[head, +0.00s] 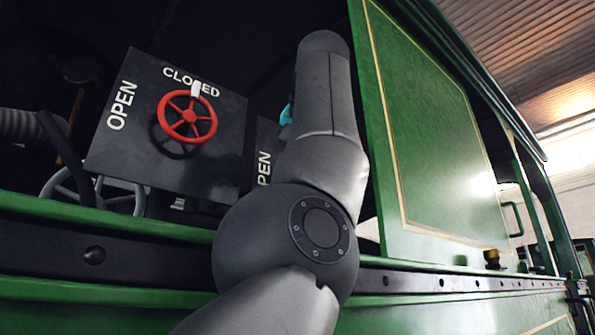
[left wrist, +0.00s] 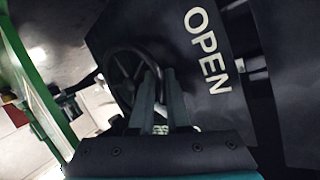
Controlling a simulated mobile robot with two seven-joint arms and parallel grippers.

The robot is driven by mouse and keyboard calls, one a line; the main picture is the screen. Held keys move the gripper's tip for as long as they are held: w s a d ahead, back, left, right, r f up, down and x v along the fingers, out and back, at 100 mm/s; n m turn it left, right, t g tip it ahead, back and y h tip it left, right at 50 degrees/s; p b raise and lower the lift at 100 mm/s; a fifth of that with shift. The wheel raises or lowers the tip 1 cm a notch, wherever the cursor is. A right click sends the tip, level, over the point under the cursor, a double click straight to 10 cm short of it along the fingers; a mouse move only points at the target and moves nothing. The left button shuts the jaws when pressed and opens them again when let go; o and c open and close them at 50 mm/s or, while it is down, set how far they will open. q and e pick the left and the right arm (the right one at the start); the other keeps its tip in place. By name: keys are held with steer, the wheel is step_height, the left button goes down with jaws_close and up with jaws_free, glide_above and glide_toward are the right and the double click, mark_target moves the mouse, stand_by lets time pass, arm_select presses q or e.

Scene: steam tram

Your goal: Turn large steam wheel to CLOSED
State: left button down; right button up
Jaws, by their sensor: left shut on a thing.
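In the left wrist view, a dark spoked wheel (left wrist: 124,78) sits on a dark panel (left wrist: 235,110) with a white OPEN label (left wrist: 207,50). A partial white label (left wrist: 161,130) shows between the fingers. My left gripper (left wrist: 159,73) reaches to the wheel's near side and is shut on its rim; the exact contact is hard to see. In the head view my arm covers that wheel and the gripper; only part of its panel with OPEN (head: 264,168) shows. My right gripper is not in view.
A red wheel (head: 187,117) with a white pointer at CLOSED is on a dark panel (head: 215,160) to the left. A grey wheel (head: 122,190) is below it. A green cab wall (head: 430,130) stands close on the right, and a green ledge (head: 110,222) runs along the front.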

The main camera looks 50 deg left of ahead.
arm_select(q)
steer(key=shift+f, duration=0.1)
stand_by(0.6)
steer(key=c, duration=1.2)
jaws_free()
steer(key=shift+w+a, duration=0.1)
steer(key=shift+a, duration=0.05)
steer(key=shift+o, duration=0.2)
